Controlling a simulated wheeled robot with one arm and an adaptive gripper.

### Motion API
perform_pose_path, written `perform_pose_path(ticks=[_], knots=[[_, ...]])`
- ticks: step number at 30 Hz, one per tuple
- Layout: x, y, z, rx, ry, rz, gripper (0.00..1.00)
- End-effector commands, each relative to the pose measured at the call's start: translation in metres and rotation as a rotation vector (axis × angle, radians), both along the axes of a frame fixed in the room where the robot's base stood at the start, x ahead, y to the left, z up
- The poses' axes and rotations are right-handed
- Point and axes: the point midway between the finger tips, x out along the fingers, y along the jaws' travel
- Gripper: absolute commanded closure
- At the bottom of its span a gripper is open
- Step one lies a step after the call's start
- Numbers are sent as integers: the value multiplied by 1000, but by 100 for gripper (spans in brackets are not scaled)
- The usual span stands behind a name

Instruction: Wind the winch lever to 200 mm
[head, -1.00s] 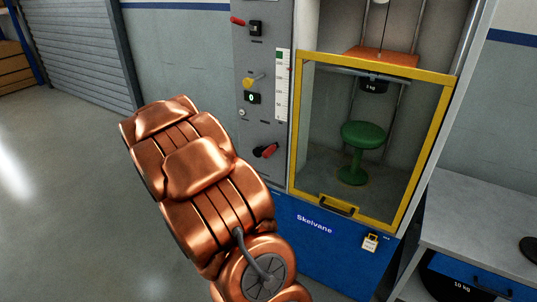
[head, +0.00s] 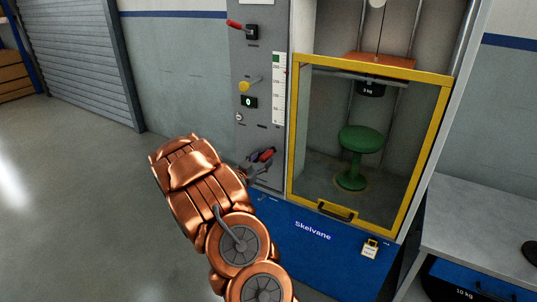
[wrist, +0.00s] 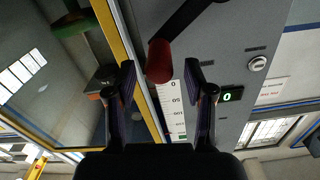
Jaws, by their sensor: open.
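The winch lever (head: 266,154) is a black crank with a red grip, low on the grey control panel. In the wrist view its red grip (wrist: 160,62) shows at the gap between my fingertips, with its black arm running up to the right. My gripper (head: 258,163) is open at the lever, with no finger seen closed on the grip. The fingers also show apart in the wrist view (wrist: 160,76). A white millimetre scale (head: 279,88) stands above the lever; its reading is too small to tell. A small display (head: 249,102) shows 0.
A yellow-framed guard (head: 322,199) covers the bay right of the panel. Inside stand a green stool (head: 361,140) and, above it, a 5 kg weight (head: 371,88) under an orange plate (head: 380,61). A red switch lever (head: 236,24) and yellow knob (head: 244,86) are higher up. A grey bench (head: 475,220) is at right.

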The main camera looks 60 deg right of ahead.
Motion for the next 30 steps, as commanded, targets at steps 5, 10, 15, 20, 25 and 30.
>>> perform_pose_path(ticks=[5, 10, 15, 20, 25, 30], knots=[[-1, -23, 0, -2, 1, -2, 47], [1, -39, -1, 2, 1, -2, 47], [2, -48, -1, 2, 1, 0, 47], [2, -51, -1, 2, 1, 0, 47], [2, -51, -1, 2, 1, 0, 47], [2, -51, -1, 2, 1, 0, 59]])
